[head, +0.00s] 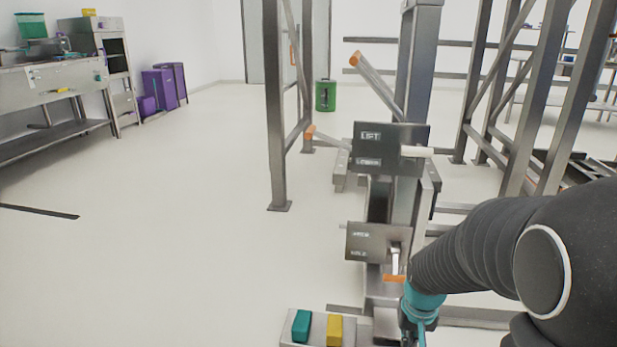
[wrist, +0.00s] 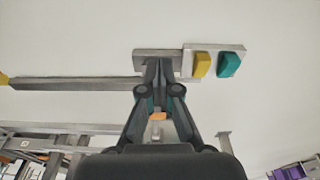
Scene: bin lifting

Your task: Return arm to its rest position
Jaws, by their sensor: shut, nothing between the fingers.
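My arm reaches in from the right in the head view, a dark ribbed limb. My gripper (head: 416,325) is at its end, low in the picture and partly cut off by the bottom edge. In the wrist view my gripper (wrist: 158,68) has its fingers together with nothing between them. It is just right of the lower part of the lift stand in the head view. The stand carries an upper panel (head: 376,135) marked LIFT and a lower panel (head: 370,243) with a small lever (head: 395,260). Whether the gripper touches the stand cannot be told.
A teal pedal (head: 302,326) and a yellow pedal (head: 334,330) sit on a base left of the gripper. A steel post (head: 275,120) and frame bars stand around the lift. A green bin (head: 325,96) stands behind.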

